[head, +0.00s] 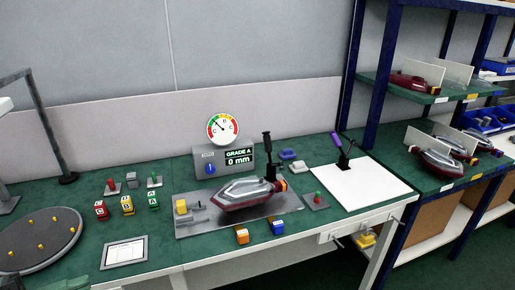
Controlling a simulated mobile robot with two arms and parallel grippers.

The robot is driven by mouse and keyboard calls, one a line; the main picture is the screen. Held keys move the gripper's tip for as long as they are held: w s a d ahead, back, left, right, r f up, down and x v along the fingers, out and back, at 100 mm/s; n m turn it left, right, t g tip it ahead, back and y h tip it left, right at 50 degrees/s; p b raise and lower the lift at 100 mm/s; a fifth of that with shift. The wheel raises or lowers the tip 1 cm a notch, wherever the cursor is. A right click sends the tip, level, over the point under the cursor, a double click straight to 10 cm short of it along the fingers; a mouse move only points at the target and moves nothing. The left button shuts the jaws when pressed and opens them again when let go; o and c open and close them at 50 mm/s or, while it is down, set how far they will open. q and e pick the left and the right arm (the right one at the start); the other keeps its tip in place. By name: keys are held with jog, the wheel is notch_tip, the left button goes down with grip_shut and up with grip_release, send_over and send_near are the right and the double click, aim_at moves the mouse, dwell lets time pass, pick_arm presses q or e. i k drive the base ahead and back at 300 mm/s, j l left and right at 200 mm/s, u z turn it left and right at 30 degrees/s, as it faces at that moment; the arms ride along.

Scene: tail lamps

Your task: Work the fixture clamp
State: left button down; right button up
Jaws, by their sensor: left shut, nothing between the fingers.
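A grey fixture plate (190,228) lies on the bench with a tail lamp (248,192) of clear and dark red parts resting on it. A toggle clamp (268,155) with a black handle stands at the plate's back right, beside the lamp's dark red end. Its handle points up. Whether its tip touches the lamp is too small to tell. My left gripper (10,281) shows only as a small dark part at the bottom left corner, shut and empty, far from the clamp. My right gripper is not in view.
A gauge box (240,159) reading "GRADE A 0 mm" with a dial stands behind the fixture. A white board (365,188) with a purple-handled clamp (340,147) lies to the right. Small lettered blocks (127,205), a framed sheet (124,252) and a round turntable (40,238) are left. Shelves hold more lamps (436,160).

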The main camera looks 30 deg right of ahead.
aim_at(266, 137)
jog(key=i+l, duration=0.15)
jog(key=l, duration=0.2)
jog(key=i+l, duration=0.15)
jog(key=l, duration=0.2)
jog(key=i+l, duration=0.15)
jog(key=l, duration=0.25)
jog(key=i+l, duration=0.15)
jog(key=l, duration=0.2)
jog(key=i+l, duration=0.15)
jog(key=l, duration=0.2)
jog(key=i+l, duration=0.2)
jog(key=l, duration=0.15)
jog(key=i+l, duration=0.15)
jog(key=l, duration=0.2)
